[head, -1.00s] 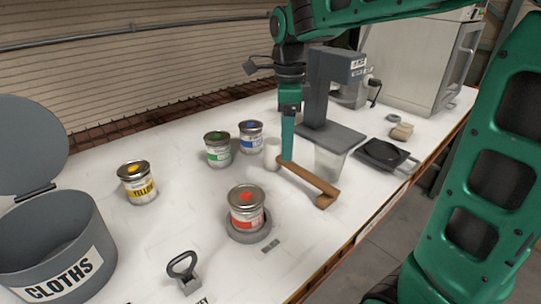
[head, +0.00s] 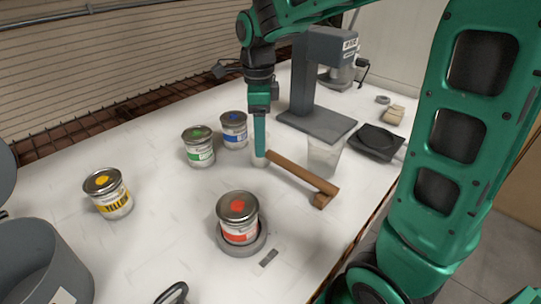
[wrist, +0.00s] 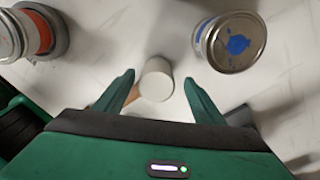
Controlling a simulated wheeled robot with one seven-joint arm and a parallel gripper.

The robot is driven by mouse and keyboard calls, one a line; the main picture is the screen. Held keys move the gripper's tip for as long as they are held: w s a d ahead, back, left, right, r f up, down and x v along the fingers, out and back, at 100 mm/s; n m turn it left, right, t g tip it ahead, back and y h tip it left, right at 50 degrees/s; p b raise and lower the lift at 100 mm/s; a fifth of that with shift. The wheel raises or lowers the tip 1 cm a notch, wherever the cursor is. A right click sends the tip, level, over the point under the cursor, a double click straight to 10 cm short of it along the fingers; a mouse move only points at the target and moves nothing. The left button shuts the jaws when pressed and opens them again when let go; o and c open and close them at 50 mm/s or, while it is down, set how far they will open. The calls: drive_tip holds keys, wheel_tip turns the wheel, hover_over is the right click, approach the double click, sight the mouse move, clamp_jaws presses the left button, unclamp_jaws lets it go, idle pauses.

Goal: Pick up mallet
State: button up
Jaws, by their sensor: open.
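The mallet (head: 300,174) has a brown handle stretching right and toward the front on the white bench. A pale, upright cylinder at the handle's far-left end looks like its head (wrist: 157,79). My gripper (head: 260,154) points down at that end and partly hides the pale cylinder in the head view. In the wrist view, my gripper (wrist: 159,76) is open, with one finger on each side of the cylinder and gaps visible. Only a small brown piece of the handle (wrist: 106,98) shows there, behind the left finger. Contact cannot be told.
Blue (head: 233,130), green (head: 198,147), yellow (head: 108,193) and red (head: 238,218) paint cans stand left and in front. A clear cup (head: 324,155), a grey stand (head: 318,122) and a black scale (head: 375,143) are close on the right.

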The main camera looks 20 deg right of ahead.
drive_tip(key=shift+s+f, duration=0.2)
drive_tip(key=shift+f, duration=2.4)
drive_tip(key=c, duration=1.3)
